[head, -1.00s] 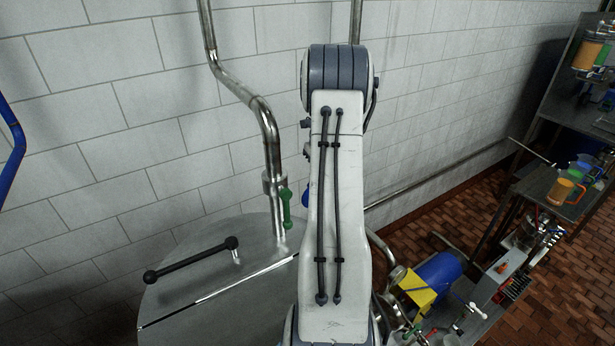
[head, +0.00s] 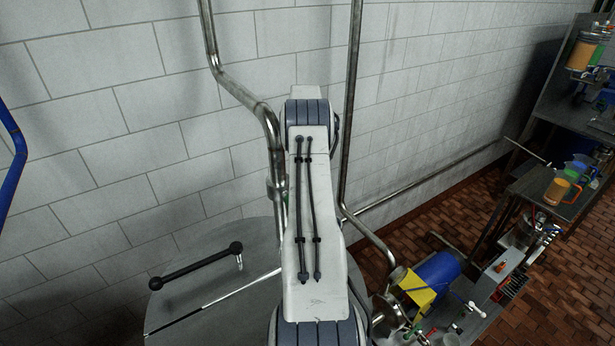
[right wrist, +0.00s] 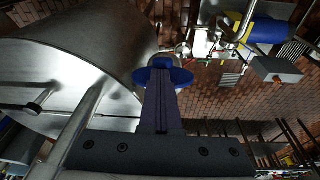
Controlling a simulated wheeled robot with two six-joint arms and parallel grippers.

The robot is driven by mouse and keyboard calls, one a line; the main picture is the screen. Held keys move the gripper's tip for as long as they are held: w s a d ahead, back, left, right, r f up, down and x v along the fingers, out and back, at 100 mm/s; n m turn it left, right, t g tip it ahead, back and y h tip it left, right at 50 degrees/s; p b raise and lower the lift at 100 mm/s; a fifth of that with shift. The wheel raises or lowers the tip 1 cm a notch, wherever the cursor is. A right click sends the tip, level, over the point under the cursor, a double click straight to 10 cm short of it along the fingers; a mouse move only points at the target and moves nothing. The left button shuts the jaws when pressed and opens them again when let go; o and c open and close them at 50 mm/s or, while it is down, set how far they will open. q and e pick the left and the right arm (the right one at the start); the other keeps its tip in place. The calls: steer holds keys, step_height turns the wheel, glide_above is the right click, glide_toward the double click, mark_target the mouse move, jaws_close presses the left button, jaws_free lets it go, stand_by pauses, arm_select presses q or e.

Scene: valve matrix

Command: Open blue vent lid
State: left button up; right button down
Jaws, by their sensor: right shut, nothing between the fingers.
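The blue vent lid (right wrist: 180,76) shows in the right wrist view as a blue rounded shape at the tip of my right gripper (right wrist: 161,88). The shut, empty fingers overlap the lid in the picture; I cannot tell whether they touch it. How far the lid is open is not clear. In the head view my right arm stands in front of the pipes, and the lid and gripper are hidden behind it. My left gripper is not in view.
A steel tank (head: 190,325) with a black bar handle (head: 195,268) stands below left; its wall fills the left of the wrist view. Steel pipes (head: 245,90) run along the tiled wall. A blue motor (head: 440,270) and a bench (head: 545,188) with jugs stand right.

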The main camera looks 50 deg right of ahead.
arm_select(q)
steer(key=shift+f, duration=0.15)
arm_select(e)
steer(key=shift+s+a+f, duration=0.15)
steer(key=shift+s+f, duration=0.3)
steer(key=shift+f, duration=0.15)
arm_select(q)
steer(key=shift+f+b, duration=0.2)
steer(key=shift+b, duration=0.1)
arm_select(e)
steer(key=shift+r, duration=0.25)
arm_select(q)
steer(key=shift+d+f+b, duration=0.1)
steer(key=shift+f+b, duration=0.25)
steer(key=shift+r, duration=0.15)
arm_select(e)
steer(key=v, duration=0.8)
steer(key=shift+w, duration=0.4)
